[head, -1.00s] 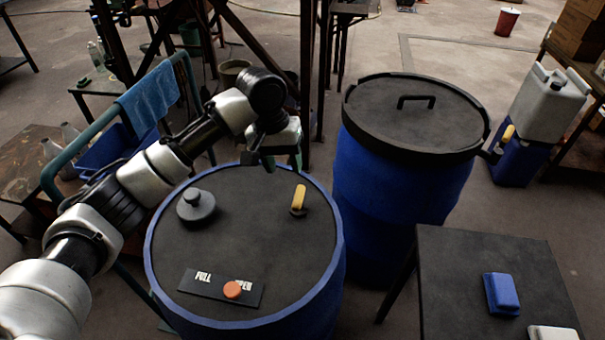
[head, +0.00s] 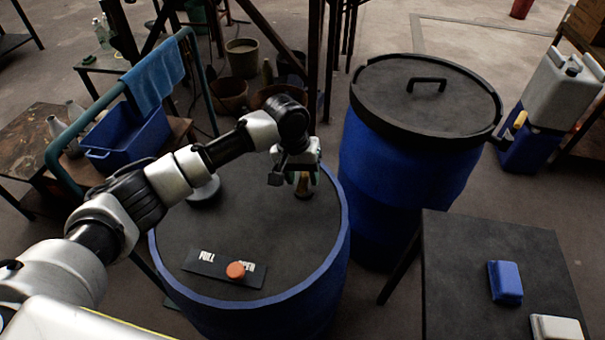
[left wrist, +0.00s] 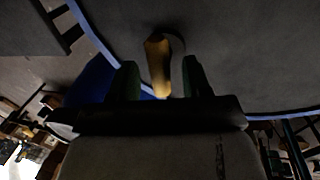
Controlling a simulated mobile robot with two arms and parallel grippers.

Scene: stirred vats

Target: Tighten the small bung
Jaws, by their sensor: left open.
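The small bung (head: 303,189) stands in the top of the near blue drum (head: 270,235), towards its far right side. Its yellow handle is mostly hidden by my left gripper (head: 295,178) in the head view. In the left wrist view the yellow handle (left wrist: 158,62) shows upright between the two green fingers of the left gripper (left wrist: 161,80). The fingers are open, with a gap on each side of the handle. My right gripper is in neither view.
A larger grey bung (head: 205,190) sits partly behind my left arm. A FULL/OPEN plate with an orange knob (head: 236,270) lies near the drum's front. A lidded blue drum (head: 400,180) stands to the right, beside a dark table (head: 465,260) with a blue block (head: 505,282).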

